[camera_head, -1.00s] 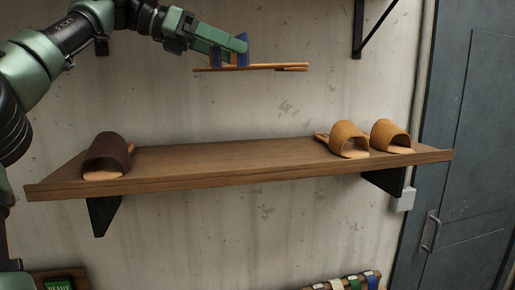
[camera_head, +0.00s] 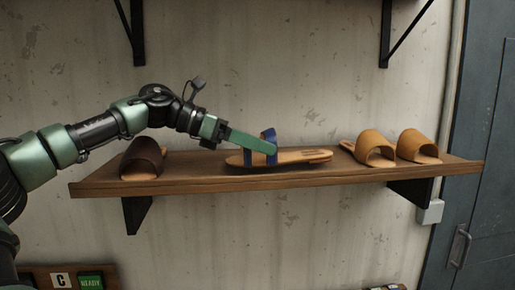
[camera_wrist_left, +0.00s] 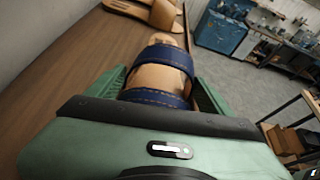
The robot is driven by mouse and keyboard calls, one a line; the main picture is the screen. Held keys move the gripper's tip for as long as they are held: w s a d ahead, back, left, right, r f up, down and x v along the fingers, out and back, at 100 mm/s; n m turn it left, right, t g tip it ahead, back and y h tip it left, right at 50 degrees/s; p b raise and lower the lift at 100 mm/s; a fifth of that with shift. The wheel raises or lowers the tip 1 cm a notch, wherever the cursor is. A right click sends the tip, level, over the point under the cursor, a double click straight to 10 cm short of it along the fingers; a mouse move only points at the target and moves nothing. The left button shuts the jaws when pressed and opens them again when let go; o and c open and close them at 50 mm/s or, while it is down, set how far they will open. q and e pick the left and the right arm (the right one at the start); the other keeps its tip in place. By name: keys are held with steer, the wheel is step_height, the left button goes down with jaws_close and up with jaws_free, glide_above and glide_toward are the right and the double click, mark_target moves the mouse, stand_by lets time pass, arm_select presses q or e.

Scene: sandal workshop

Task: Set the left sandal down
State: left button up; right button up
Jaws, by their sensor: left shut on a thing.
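The left sandal (camera_head: 305,156) has a tan sole and blue straps. It is at the middle of the wooden shelf (camera_head: 210,181), level, its sole at or just above the board; I cannot tell whether it touches. My left gripper (camera_head: 268,150) comes in from the left and is shut on this sandal. In the left wrist view the green fingers (camera_wrist_left: 165,92) lie on both sides of the sandal, and its blue straps (camera_wrist_left: 158,97) show between them. My right gripper is in neither view.
A dark brown sandal (camera_head: 143,159) stands at the shelf's left end, close under my left arm. Two tan sandals (camera_head: 373,150) (camera_head: 418,146) stand at the right end. A small gap separates them from the held sandal. Black brackets (camera_head: 386,30) hang above on the wall.

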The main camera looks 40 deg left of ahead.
arm_select(q)
steer(key=shift+w+a+f, duration=0.1)
steer(key=shift+a+f, duration=0.1)
steer(key=shift+f, duration=0.55)
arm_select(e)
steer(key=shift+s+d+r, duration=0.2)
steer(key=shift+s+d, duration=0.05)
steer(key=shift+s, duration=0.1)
arm_select(q)
steer(key=shift+d, duration=0.1)
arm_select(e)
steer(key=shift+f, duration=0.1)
arm_select(q)
steer(key=o, duration=1.5)
steer(key=shift+f, duration=0.15)
steer(key=o, duration=0.3)
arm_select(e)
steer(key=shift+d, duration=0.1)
arm_select(q)
steer(key=shift+o, duration=0.2)
steer(key=shift+r, duration=0.2)
steer(key=b+v, duration=0.4)
steer(key=v, duration=0.7)
steer(key=shift+s+a+r, duration=0.2)
steer(key=shift+s+a, duration=0.05)
steer(key=shift+s, duration=0.2)
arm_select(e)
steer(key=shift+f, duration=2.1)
